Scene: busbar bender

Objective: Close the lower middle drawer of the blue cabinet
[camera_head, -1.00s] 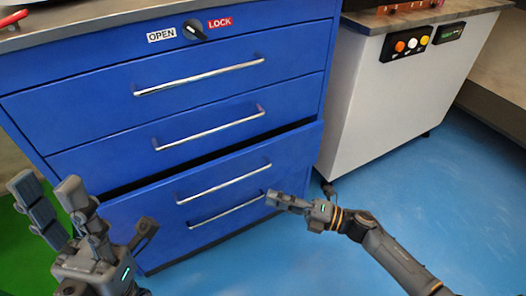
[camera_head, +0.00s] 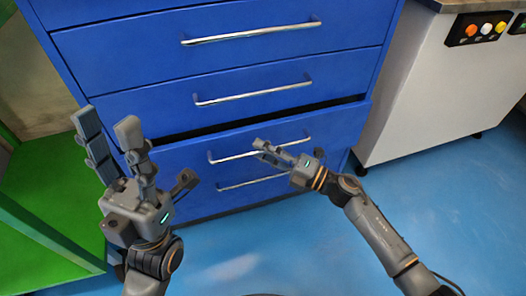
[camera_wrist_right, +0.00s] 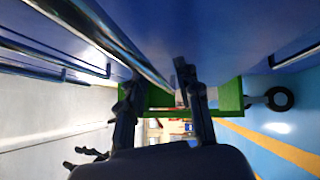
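The blue cabinet (camera_head: 225,65) has a stack of drawers with silver bar handles. The lower middle drawer (camera_head: 335,125) stands slightly out, with a dark gap along its top edge. Its handle (camera_head: 225,157) shows in the head view. My right gripper (camera_head: 267,152) is in front of this drawer, close to its handle; contact cannot be told. In the right wrist view, the right gripper's fingers (camera_wrist_right: 162,102) are apart, with a silver bar (camera_wrist_right: 112,45) running close to them. My left gripper (camera_head: 140,155) is open and empty, raised in front of the cabinet's left side.
The bottom drawer's handle (camera_head: 250,183) is just below. A white machine with coloured buttons (camera_head: 435,95) stands at the right. A green structure (camera_head: 45,190) is at the left. The blue floor (camera_head: 240,262) in front is clear.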

